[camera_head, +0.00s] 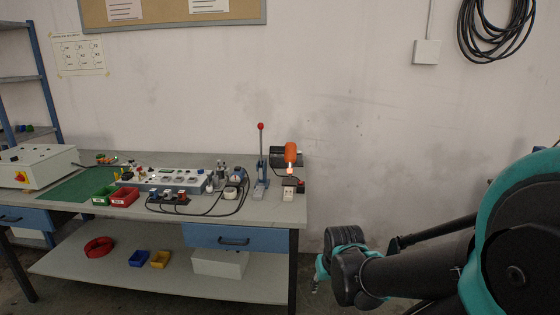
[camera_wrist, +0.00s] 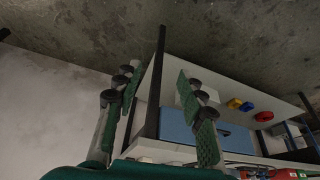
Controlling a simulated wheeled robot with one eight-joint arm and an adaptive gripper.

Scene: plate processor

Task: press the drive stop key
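A long grey panel (camera_head: 165,181) with small keys, a display and knobs lies on the bench. A pale control box (camera_head: 38,166) with a red and yellow switch (camera_head: 21,177) stands at its left end. I cannot tell which small part is the drive stop key; labels are too small to read. My gripper (camera_head: 318,276) is low, to the right of the bench and well apart from it. In the wrist view my gripper (camera_wrist: 158,88) shows two green-padded fingers spread apart with nothing between them. The wrist view shows the bench tilted, with its blue drawer (camera_wrist: 222,137).
On the bench (camera_head: 285,212) stand a red-knobbed lever (camera_head: 261,127), an orange-capped device (camera_head: 290,153), green and red bins (camera_head: 124,196) and a black power strip (camera_head: 168,199) with loose cables. The lower shelf (camera_head: 120,271) holds small bins. Floor between gripper and bench looks clear.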

